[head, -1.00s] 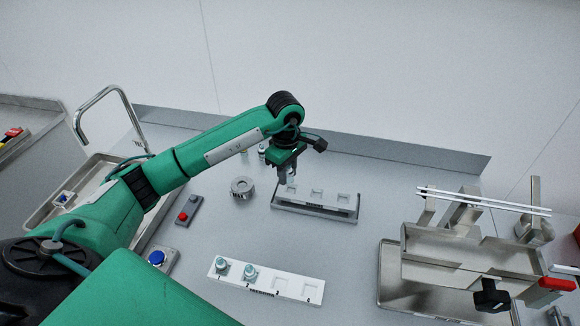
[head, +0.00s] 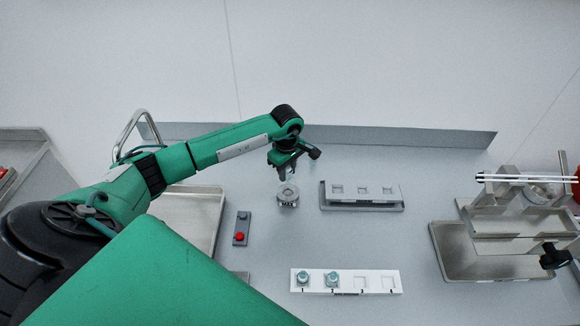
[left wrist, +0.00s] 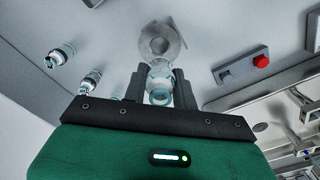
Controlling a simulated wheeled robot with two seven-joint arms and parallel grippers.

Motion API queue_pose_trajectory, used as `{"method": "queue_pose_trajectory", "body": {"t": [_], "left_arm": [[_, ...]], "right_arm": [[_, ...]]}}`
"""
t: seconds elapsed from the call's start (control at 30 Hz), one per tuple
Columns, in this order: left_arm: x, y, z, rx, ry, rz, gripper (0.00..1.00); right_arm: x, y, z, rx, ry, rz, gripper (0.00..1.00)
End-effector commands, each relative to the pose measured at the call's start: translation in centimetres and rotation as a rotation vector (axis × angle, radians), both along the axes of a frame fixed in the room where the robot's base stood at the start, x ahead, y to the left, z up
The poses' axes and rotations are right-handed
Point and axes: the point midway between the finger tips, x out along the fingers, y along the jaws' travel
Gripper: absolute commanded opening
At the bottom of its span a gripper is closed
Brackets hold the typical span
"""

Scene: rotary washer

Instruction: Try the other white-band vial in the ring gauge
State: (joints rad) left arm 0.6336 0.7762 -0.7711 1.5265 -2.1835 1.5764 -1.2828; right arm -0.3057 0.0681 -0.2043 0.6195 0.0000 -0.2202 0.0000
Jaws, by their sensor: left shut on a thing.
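My left gripper (head: 284,172) points down just above the ring gauge (head: 288,194), a metal ring on the worktop. In the left wrist view, the left gripper (left wrist: 160,86) is shut on a clear glass vial (left wrist: 160,82). The ring gauge (left wrist: 162,42) shows just beyond the vial's end; I cannot tell whether they touch. The held vial's band colour is not clear. My right gripper is not in view.
A numbered white rack (head: 378,282) holds vials (head: 303,278) (head: 332,279) in places 1 and 2. A second white rack (head: 347,198) has empty square places. A control box with a red button (head: 240,236) is left of the gauge. A metal fixture (head: 505,225) stands right.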

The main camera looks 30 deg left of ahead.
Motion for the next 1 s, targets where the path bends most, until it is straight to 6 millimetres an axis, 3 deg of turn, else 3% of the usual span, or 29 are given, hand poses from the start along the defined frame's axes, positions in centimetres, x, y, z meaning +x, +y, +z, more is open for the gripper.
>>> {"method": "queue_pose_trajectory", "body": {"t": [0.43, 0.87, 1.0], "left_arm": [[0.0, 0.2, -1.5, 0.001, 0.001, -0.001, 0.06], [-0.1, 0.1, -4.9, 0.000, 0.001, -0.002, 0.06], [0.0, 0.1, -6.2, 0.002, -0.001, -0.002, 0.06]], "right_arm": [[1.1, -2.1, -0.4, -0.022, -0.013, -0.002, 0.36], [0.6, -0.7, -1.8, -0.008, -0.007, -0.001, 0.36], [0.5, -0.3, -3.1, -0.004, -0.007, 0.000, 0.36]]}}
